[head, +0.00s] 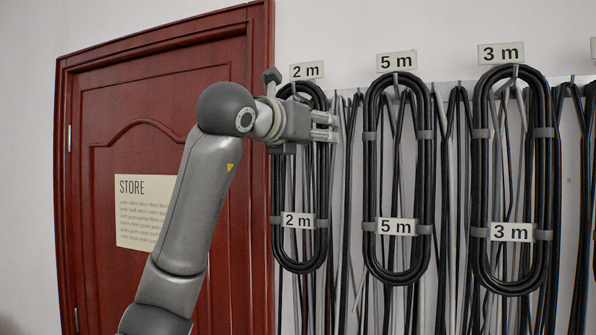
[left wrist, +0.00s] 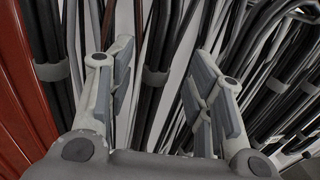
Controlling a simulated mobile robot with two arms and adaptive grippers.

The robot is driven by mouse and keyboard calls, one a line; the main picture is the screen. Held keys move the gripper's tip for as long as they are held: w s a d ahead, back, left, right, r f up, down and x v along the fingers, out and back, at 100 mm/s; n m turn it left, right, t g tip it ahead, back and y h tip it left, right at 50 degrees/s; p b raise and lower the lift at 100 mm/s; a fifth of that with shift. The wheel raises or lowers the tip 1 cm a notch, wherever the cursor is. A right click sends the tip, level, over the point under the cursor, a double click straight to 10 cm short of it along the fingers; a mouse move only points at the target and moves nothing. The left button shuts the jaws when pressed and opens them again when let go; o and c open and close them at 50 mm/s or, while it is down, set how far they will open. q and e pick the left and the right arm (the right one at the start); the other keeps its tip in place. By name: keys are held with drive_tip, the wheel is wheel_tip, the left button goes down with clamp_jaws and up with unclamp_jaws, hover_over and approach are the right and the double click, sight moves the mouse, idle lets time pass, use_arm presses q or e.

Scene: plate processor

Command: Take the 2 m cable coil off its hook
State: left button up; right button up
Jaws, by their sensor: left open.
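The 2 m cable coil (head: 311,255) is a long black loop, hanging upright below a "2 m" sign (head: 307,70) and bearing a "2 m" tag (head: 298,220) low down. My left gripper (head: 325,127) is in front of its upper part, fingers pointing right, and hides part of the coil and most of its hook. In the left wrist view the left gripper (left wrist: 160,75) is open, its two fingers apart. Black cable strands with a grey tie (left wrist: 155,77) show between and behind the fingers; I cannot tell if they touch. My right gripper is not in view.
A 5 m coil (head: 372,180) and a 3 m coil (head: 545,190) hang to the right, with many loose cables behind them on the wall. A dark red door (head: 110,200) with a store notice (head: 143,212) stands to the left.

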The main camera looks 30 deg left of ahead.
use_arm(q)
drive_tip(key=w, duration=0.1)
drive_tip(key=w+p, duration=0.1)
drive_tip(key=w, duration=0.1)
drive_tip(key=shift+w+a, duration=0.25)
drive_tip(key=shift+w, duration=0.1)
drive_tip(key=shift+s, duration=0.15)
drive_tip(key=shift+c, duration=0.6)
clamp_jaws()
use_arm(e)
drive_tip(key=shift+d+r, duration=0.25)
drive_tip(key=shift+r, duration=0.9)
